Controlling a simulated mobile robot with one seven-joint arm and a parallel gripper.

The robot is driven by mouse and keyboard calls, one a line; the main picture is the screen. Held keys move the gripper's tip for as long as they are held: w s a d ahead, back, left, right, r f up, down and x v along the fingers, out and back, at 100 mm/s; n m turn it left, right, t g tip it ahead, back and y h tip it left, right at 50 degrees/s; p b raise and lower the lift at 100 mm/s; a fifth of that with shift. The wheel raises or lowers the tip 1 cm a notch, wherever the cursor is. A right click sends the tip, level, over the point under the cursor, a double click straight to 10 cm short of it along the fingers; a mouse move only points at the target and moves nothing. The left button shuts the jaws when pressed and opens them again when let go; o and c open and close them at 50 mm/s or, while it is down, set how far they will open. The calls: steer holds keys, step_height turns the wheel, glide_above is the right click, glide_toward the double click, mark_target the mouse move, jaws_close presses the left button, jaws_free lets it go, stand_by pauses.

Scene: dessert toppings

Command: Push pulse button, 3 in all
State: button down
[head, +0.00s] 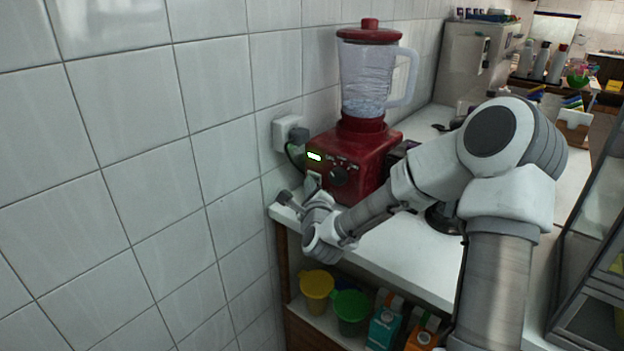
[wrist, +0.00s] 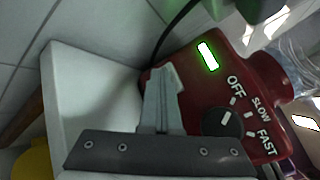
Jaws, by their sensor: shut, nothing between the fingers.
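A red blender (head: 355,160) stands on the white counter, with a clear jug and red lid on its base. Its front panel carries a glowing green-white rectangle (head: 314,156), also seen in the wrist view (wrist: 208,55), and a dark dial (head: 338,176) marked OFF, SLOW and FAST. I cannot make out a label reading pulse; part of the panel is hidden behind my fingers. My gripper (wrist: 163,80) is shut and empty, its fingertips over the panel left of the dial in the wrist view. I cannot tell whether they touch it.
A wall socket with a plug (head: 290,133) and cord is left of the blender, against the tiled wall. The white counter (head: 400,258) ends just left of the base. Yellow (head: 317,284) and green (head: 351,306) cups and cartons stand on the shelf below.

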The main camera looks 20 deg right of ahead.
steer(key=shift+s+a, duration=0.5)
steer(key=shift+a, duration=0.2)
steer(key=shift+s+a+b, duration=0.25)
steer(key=shift+s+a, duration=0.5)
steer(key=shift+a, duration=0.3)
steer(key=shift+s+a+b, duration=0.25)
steer(key=shift+s+a, duration=0.5)
steer(key=shift+a, duration=0.25)
stand_by(1.2)
